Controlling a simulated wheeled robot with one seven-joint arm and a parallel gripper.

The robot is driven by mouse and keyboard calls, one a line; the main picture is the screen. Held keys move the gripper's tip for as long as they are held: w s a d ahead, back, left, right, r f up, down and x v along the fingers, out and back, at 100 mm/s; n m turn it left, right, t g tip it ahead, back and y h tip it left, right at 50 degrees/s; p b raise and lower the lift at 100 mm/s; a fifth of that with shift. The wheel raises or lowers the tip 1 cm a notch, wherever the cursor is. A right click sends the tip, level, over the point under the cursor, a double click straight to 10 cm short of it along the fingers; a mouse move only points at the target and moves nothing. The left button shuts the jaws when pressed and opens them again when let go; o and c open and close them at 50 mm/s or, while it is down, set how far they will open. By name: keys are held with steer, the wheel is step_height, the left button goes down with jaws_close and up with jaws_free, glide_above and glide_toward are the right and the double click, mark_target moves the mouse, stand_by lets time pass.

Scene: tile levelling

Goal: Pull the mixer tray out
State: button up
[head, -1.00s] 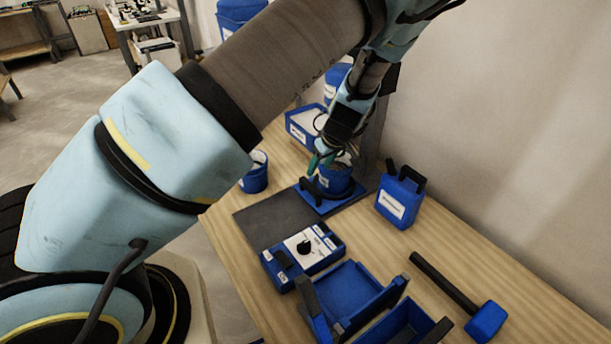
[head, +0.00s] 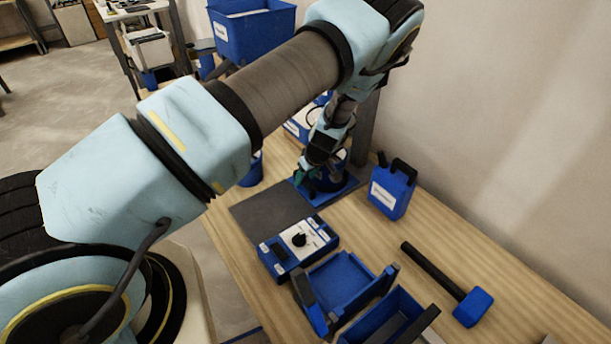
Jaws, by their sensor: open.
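The mixer tray (head: 345,191) is a flat blue plate on the table at the foot of the dark mixer stand. A blue bucket (head: 328,181) stands on it, partly hidden by my arm. My gripper (head: 302,176) has teal fingertips and is open. It is low at the tray's near left side, where the tray's dark handle was visible earlier. The fingers and wrist now cover most of that handle. I cannot tell whether the fingers touch it.
A dark mat (head: 268,216) lies clear in front of the tray. The mixer post (head: 368,125) rises behind the tray.

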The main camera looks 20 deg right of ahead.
steer(key=shift+c, duration=0.4)
jaws_close()
stand_by(0.9)
